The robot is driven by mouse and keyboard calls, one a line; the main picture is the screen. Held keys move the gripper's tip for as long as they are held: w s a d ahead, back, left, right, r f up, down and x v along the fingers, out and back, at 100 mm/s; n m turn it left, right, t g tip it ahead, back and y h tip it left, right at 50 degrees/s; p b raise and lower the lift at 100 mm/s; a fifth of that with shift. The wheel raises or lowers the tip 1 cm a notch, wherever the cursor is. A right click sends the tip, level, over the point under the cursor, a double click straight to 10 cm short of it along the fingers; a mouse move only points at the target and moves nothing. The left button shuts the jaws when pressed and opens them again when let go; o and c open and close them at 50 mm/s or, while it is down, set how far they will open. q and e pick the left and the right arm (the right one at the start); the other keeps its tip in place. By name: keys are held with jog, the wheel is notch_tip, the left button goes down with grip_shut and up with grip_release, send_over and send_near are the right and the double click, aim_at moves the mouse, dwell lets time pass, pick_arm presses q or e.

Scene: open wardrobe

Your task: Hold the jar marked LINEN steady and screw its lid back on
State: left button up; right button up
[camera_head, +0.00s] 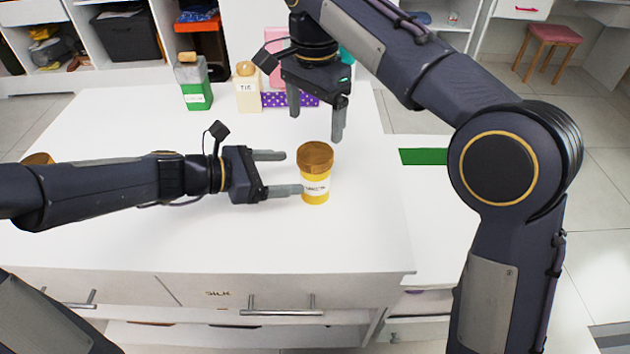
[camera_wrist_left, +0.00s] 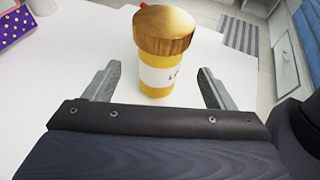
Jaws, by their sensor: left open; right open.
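A yellow jar (camera_head: 314,196) with a white label stands upright on the white top; the label's writing is too small to read surely. A brown, wood-like lid (camera_head: 316,156) sits on top of it; I cannot tell whether it is screwed tight. My left gripper (camera_head: 279,173) is open and level, its fingers pointing at the jar from the left. In the left wrist view the jar (camera_wrist_left: 155,78) and lid (camera_wrist_left: 164,30) stand ahead, between the lines of the open fingers (camera_wrist_left: 158,85). My right gripper (camera_head: 316,118) is open, pointing down above and slightly behind the lid, apart from it.
The white top (camera_head: 120,230) is clear in front. A green patch (camera_head: 424,157) lies right. Another brown lid (camera_head: 38,158) shows partly behind my left arm.

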aim_at(303, 172)
pick_arm(q)
jog(key=x, duration=0.7)
jog(key=shift+w+d, duration=0.1)
jog(key=shift+d, duration=0.25)
